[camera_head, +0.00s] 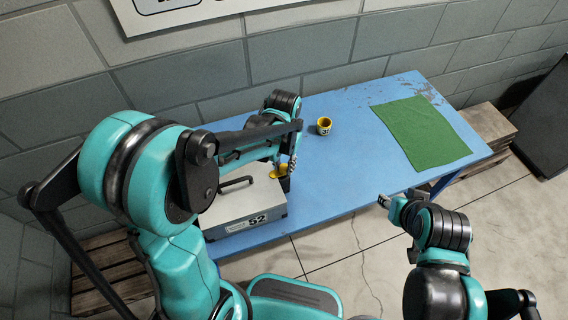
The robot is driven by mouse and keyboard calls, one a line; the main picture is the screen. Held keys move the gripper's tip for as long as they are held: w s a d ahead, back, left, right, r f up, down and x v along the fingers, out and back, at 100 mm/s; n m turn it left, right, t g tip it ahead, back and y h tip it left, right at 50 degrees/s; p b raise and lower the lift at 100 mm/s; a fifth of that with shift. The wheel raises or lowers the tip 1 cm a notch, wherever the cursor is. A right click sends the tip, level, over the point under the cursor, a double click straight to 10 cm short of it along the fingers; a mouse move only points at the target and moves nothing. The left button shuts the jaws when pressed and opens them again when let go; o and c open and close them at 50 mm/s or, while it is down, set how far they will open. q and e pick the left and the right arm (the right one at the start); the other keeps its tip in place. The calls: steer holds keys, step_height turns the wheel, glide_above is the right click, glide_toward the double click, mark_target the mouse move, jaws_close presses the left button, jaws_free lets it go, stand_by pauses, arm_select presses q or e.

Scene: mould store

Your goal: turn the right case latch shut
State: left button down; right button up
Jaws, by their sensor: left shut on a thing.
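A grey case (240,200) marked 52 sits at the left end of the blue table, partly hidden by my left arm. A black handle (237,182) stands on its top. A small yellow part (277,173), which looks like the right case latch, shows at the case's right side. My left gripper (283,173) points down there and is shut on it; its fingers hide much of the latch, so its turn angle cannot be read. My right gripper (384,201) hangs in front of the table's front edge, away from the case. Its fingers are too small to read.
The blue table (340,165) is clear in its middle. A yellow and black cup (324,125) stands near the back. A green cloth (422,132) lies flat at the right. A block wall (300,50) is close behind. Wooden pallets (490,125) stand beyond the right end.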

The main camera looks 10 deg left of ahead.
arm_select(q)
steer(key=c, duration=1.2)
jaws_free()
step_height(320, 180, up, 12)
steer(key=n+t+b, duration=0.1)
steer(key=t+b, duration=0.1)
steer(key=t, duration=0.2)
glide_toward(284, 167)
steer(key=s+a+r, duration=0.3)
steer(key=a+r, duration=0.1)
steer(key=s+f+t, duration=0.1)
steer(key=s+a+f+n+t, duration=0.1)
steer(key=s, duration=0.1)
steer(key=s+a+f+t, duration=0.1)
steer(key=shift+s+f, duration=0.2)
steer(key=shift+s, duration=0.1)
